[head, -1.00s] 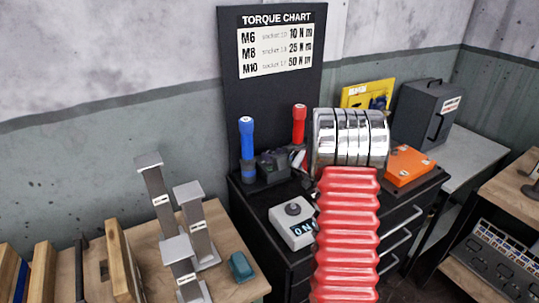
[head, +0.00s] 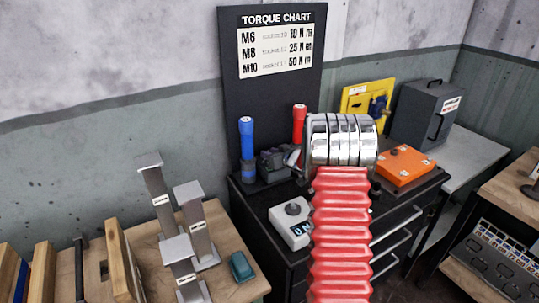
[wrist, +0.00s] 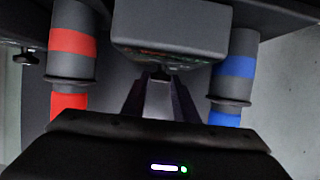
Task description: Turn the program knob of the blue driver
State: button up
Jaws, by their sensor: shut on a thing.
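The blue driver (head: 247,140) stands upright in a dark holder at the back left of the black cabinet. Its blue band shows at the right in the wrist view (wrist: 233,66). A dark unit (head: 276,163) sits between it and the red driver. In the wrist view, the unit's underside (wrist: 170,36) hangs over my gripper (wrist: 158,85). My gripper's fingers are shut on a small dark knob (wrist: 158,75) below that unit. The knob is mostly hidden by the fingers, and its setting cannot be read. In the head view my arm covers most of the gripper.
The red driver (head: 299,126) stands right of the dark unit, close to my wrist. A white display box (head: 291,226) with a grey knob is in front. An orange case (head: 405,165) lies to the right. The torque chart board (head: 276,65) rises behind.

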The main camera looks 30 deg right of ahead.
jog(key=shift+c, duration=1.4)
jog(key=shift+a, duration=0.15)
jog(key=shift+d+r, duration=0.1)
jog(key=shift+d, duration=0.1)
jog(key=shift+d+n+y, duration=0.25)
jog(key=shift+n+y, duration=0.45)
jog(key=shift+y, duration=0.2)
jog(key=shift+w+d+n+g+y, duration=0.1)
jog(key=shift+d+n+g+y, duration=0.1)
jog(key=shift+n+y, duration=0.6)
jog(key=shift+d+n+g+y, duration=0.1)
jog(key=shift+n+g+y, duration=0.1)
jog(key=shift+n+y, duration=0.55)
jog(key=shift+w+d+n+g+y, duration=0.1)
jog(key=shift+d+n+g+y, duration=0.1)
jog(key=shift+n+y, duration=0.6)
jog(key=shift+y, duration=0.35)
